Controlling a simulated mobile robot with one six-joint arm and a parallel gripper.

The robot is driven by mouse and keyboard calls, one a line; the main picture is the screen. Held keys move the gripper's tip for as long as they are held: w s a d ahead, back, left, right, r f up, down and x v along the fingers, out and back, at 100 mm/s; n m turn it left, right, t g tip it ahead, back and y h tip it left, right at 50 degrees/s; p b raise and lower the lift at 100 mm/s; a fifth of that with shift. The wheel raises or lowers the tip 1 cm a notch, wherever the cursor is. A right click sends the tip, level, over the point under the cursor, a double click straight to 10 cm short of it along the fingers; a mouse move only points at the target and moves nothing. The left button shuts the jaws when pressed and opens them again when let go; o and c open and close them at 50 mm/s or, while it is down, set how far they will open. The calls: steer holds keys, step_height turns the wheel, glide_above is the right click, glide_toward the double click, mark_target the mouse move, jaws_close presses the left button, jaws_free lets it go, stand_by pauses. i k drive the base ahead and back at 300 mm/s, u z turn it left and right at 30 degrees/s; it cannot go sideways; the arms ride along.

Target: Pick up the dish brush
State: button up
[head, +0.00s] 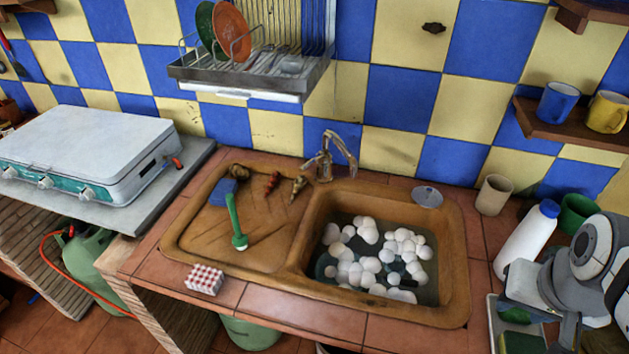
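The dish brush (234,215) is green with a long handle and a round head. It lies on the brown drainboard left of the sink basin, head toward the front edge and handle pointing to the back. Nothing covers it. My grey and white arm is folded at the lower right, far from the brush and beyond the sink. Its end is near the bottom right corner, and I cannot make out the fingers of my gripper or whether they are open.
The sink basin (458,290) holds water and white foam. A blue sponge (222,192) lies behind the brush, and a checked box (204,279) stands in front. The faucet (325,163) rises behind. A white bottle (527,240) stands right. A dish rack (290,85) hangs above.

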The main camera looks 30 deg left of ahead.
mark_target(240, 240)
steer(key=z, duration=0.7)
steer(key=k, duration=1.65)
steer(key=u, duration=1.55)
steer(key=i, duration=1.65)
steer(key=u, duration=0.05)
